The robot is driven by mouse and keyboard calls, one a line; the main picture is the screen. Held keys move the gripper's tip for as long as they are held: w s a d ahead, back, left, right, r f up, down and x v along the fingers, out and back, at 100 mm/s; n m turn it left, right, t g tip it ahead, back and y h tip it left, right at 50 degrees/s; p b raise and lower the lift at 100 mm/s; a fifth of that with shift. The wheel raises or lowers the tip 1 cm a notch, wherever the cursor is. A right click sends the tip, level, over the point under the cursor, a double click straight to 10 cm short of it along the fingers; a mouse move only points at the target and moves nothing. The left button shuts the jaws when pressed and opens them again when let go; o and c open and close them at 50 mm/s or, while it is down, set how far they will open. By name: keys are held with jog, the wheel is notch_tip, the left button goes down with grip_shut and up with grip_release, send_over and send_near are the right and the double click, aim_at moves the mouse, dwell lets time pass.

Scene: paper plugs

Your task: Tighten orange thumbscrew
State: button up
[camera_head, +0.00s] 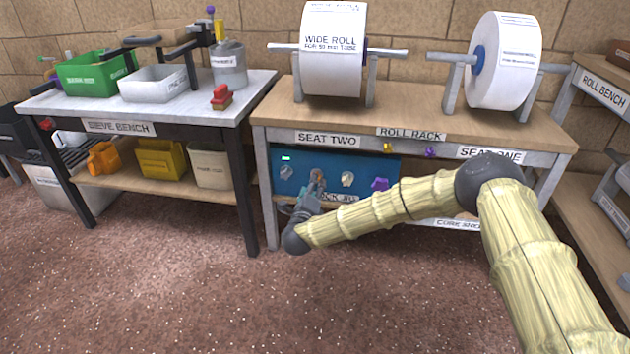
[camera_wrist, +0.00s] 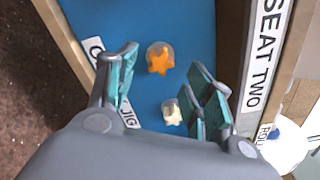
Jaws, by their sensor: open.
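The orange thumbscrew (camera_wrist: 160,62) is a star-shaped knob in a clear round surround on the blue jig panel (camera_wrist: 185,20). In the wrist view it lies in line with the gap between the two fingertips. My gripper (camera_wrist: 164,72) is open and empty, with teal-padded fingers apart on either side. A pale knob (camera_wrist: 172,113) sits below the thumbscrew, near the right finger. In the head view my gripper (camera_head: 315,190) is in front of the blue panel (camera_head: 363,166) and partly hides the thumbscrew. Whether a finger touches the thumbscrew cannot be told.
The roll rack bench (camera_head: 470,126) overhangs the panel and carries a wide paper roll (camera_head: 333,60) and a second roll (camera_head: 503,60). A purple knob (camera_head: 380,184) is further right. The sieve bench (camera_head: 118,127) stands left. The floor in front is clear.

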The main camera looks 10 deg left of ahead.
jog(key=n+p, duration=0.8)
jog(key=n, duration=0.4)
jog(key=shift+w, duration=0.2)
jog(key=shift+w+b, duration=0.8)
jog(key=shift+w, duration=1)
jog(key=c, duration=1)
